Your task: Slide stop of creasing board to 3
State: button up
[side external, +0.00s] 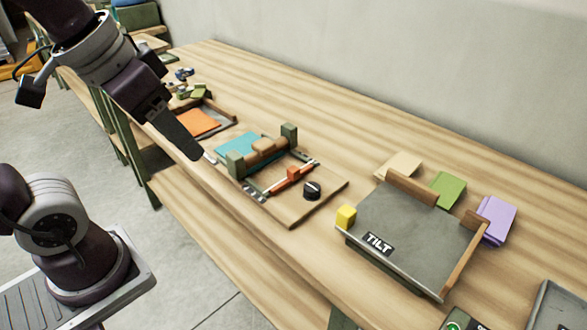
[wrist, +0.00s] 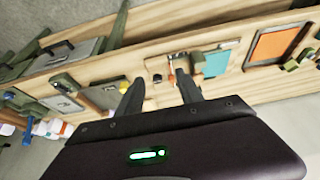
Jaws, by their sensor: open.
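The creasing board (side external: 290,212) is a light wooden board on the bench, with green posts, a wooden roller and a teal sheet (side external: 238,145) at its far end. Its stop appears to be the orange block (side external: 293,174) on a slim pale rail, beside a black knob (side external: 312,190). Scale marks are too small to read. My gripper (side external: 208,157) is up and left of the board, apart from the stop. In the wrist view my gripper (wrist: 158,78) is open and empty, its two dark fingers spread, with the board (wrist: 158,66) small beyond them.
A tray with an orange sheet (side external: 198,122) lies left. Bare bench runs along the wall.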

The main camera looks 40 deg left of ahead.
jog(key=w+f+g, duration=0.1)
jog(key=w+g, duration=0.1)
jog(key=w, duration=0.9)
jog(key=g, duration=0.3)
send_over(294, 168)
jog(key=f, duration=1.1)
jog(key=shift+s+f, duration=0.2)
jog(key=shift+s, duration=0.1)
jog(key=f, duration=0.6)
jog(key=shift+w+f, duration=0.2)
jog(key=shift+f, duration=0.7)
grip_shut()
jog(key=shift+r, duration=0.1)
